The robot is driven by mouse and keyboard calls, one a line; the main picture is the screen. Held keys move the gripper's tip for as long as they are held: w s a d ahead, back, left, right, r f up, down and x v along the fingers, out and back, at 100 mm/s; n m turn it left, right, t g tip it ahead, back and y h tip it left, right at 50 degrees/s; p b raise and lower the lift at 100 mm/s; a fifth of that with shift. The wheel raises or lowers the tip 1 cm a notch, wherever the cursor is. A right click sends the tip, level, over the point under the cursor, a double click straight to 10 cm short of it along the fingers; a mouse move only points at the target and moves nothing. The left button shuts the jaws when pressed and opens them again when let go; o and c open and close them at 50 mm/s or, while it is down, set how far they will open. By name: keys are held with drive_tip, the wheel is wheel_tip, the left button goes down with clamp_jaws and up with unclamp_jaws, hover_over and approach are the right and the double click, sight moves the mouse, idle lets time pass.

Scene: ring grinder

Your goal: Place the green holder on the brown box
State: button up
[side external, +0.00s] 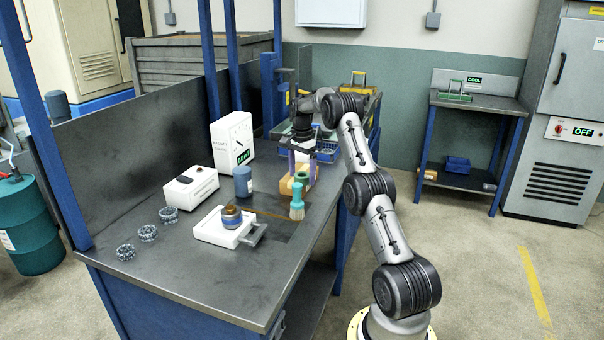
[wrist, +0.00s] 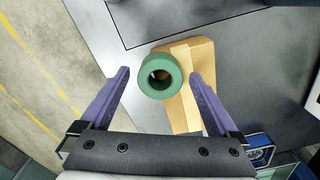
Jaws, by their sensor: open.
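The green holder (wrist: 160,76) is a thick ring with a hole through its middle, seen from above in the wrist view. It overlaps the left edge of the brown box (wrist: 200,55); in the side view a green part (side external: 302,177) shows at the top of the box (side external: 286,186). I cannot tell how fully the box supports it. My gripper (wrist: 159,73) is open, with a purple finger on each side of the holder and gaps visible between. In the side view my gripper (side external: 302,163) points down above the box.
A teal brush (side external: 297,197) stands in front of the box. A dark blue cylinder (side external: 242,182) and a white device (side external: 224,227) with a ring stack stand to the left. Several metal rings (side external: 147,232) lie on the bench (side external: 200,285). Bench space is clear at the front.

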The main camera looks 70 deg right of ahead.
sight(302, 174)
wheel_tip(302, 174, up, 12)
drive_tip(key=f, duration=0.1)
drive_tip(key=w+a+r+n+t, duration=0.1)
drive_tip(key=w+a+r+n, duration=0.3)
drive_tip(key=a+r, duration=0.65)
drive_tip(key=s+a+r+n, duration=0.1)
drive_tip(key=a+n, duration=0.1)
drive_tip(key=a, duration=0.4)
drive_tip(key=s+a+r+n+t+h, duration=0.1)
drive_tip(key=s+a+n, duration=0.15)
drive_tip(key=a, duration=0.35)
drive_tip(key=s+a+r+n, duration=0.1)
drive_tip(key=a+n, duration=0.1)
drive_tip(key=a, duration=0.4)
drive_tip(key=s+a+f+n+t, duration=0.1)
drive_tip(key=s+a+f+n, duration=0.2)
drive_tip(key=s+a+n, duration=0.1)
drive_tip(key=s+a+f+n+t, duration=0.1)
drive_tip(key=s+a+f+n, duration=0.2)
drive_tip(key=s+a, duration=0.4)
drive_tip(key=s+a+f+n+t+y, duration=0.1)
drive_tip(key=s+a+f+n, duration=0.3)
drive_tip(key=s, duration=0.4)
drive_tip(key=shift+a+n+t, duration=0.3)
drive_tip(key=shift+a+n, duration=0.25)
drive_tip(key=shift+a, duration=0.7)
